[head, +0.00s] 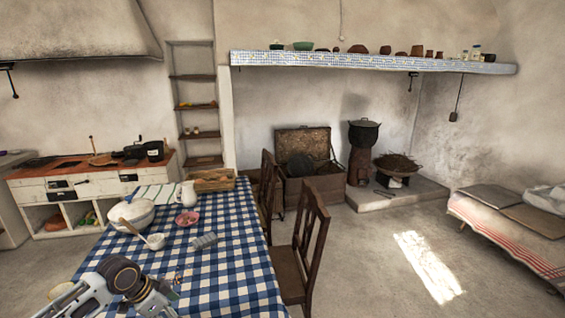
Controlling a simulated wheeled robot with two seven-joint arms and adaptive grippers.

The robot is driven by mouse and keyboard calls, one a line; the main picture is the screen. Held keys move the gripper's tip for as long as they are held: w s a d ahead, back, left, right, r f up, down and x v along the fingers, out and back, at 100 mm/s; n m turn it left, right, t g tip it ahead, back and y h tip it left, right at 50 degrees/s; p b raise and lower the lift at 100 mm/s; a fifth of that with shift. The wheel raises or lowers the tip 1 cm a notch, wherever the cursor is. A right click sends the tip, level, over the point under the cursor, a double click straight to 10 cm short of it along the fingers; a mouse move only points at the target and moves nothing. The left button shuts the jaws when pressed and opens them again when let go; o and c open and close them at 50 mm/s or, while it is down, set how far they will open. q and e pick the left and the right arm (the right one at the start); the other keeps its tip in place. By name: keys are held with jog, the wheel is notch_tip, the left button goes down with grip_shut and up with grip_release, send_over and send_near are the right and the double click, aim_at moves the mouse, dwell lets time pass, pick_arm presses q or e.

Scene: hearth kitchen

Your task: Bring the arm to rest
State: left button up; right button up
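My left arm comes in at the lower left over the table's near end. My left gripper (162,292) is at its end, low over the blue-and-white checked tablecloth (235,270). Its fingers are small and partly hidden by the arm and the frame edge, so I cannot tell whether they are open or shut. I see nothing clearly held. My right arm and gripper are not in view.
A wooden chair (305,245) stands at the right.

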pick_arm(q)
jog(key=w+a+f+n+t+y, duration=0.1)
jog(key=a+f+n, duration=0.25)
jog(key=f, duration=0.65)
jog(key=w+a+f+n+t+y, duration=0.15)
jog(key=a+f, duration=0.25)
jog(key=f, duration=0.6)
jog(key=s+a+f+n+g, duration=0.1)
jog(key=s+f, duration=0.4)
jog(key=f, duration=0.4)
jog(key=s+a+f+n, duration=0.2)
jog(key=s+f, duration=0.3)
jog(key=f, duration=0.4)
jog(key=s+d+f+g+y, duration=0.1)
jog(key=s+d+f, duration=0.1)
jog(key=s+f, duration=0.55)
jog(key=s+d+f+g+y, duration=0.1)
jog(key=s+d+f, duration=0.1)
jog(key=s+f, duration=0.55)
jog(key=s+d+f, duration=0.3)
jog(key=s+d, duration=0.1)
jog(key=s, duration=0.7)
jog(key=s+d+f, duration=0.2)
jog(key=s+d, duration=0.3)
jog(key=s, duration=0.6)
jog(key=shift+f+g+h, duration=0.35)
jog(key=shift+f+g, duration=0.05)
jog(key=shift+g, duration=0.05)
